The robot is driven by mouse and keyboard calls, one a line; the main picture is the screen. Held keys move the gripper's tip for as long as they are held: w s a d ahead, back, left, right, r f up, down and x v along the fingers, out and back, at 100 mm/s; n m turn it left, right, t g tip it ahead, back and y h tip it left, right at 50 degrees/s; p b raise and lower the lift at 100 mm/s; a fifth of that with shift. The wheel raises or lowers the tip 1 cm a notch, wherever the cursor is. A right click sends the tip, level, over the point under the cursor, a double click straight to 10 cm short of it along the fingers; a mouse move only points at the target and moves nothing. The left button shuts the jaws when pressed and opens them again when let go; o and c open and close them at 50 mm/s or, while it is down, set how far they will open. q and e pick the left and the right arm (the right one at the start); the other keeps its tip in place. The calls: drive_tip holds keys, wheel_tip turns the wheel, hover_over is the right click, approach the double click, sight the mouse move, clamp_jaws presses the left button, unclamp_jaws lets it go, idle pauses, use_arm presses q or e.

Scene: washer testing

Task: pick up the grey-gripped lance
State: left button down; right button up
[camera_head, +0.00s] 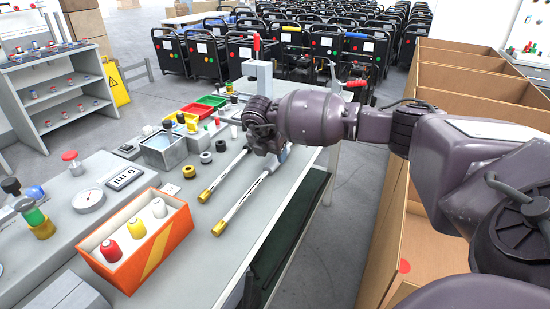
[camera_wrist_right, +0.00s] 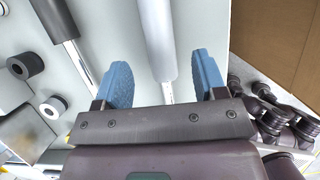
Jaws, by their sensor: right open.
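Two lances with yellow tips lie side by side on the grey table. The grey-gripped lance (camera_head: 243,204) is the one on the right in the head view, and part of its grip shows beside my right gripper (camera_head: 264,143). In the right wrist view, its light grey grip (camera_wrist_right: 158,38) and thin shaft lie in line with the gap between the blue fingers of my right gripper (camera_wrist_right: 163,78). The gripper is open; I cannot tell how far above the lance it is. The dark-gripped lance (camera_wrist_right: 56,18) lies outside the left finger. My left gripper is not in view.
Open cardboard boxes (camera_head: 470,88) stand right of the table.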

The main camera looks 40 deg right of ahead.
sight(268, 166)
drive_tip(key=p+v, duration=0.1)
drive_tip(key=v, duration=0.4)
drive_tip(key=shift+v, duration=0.8)
drive_tip(key=shift+a, duration=0.1)
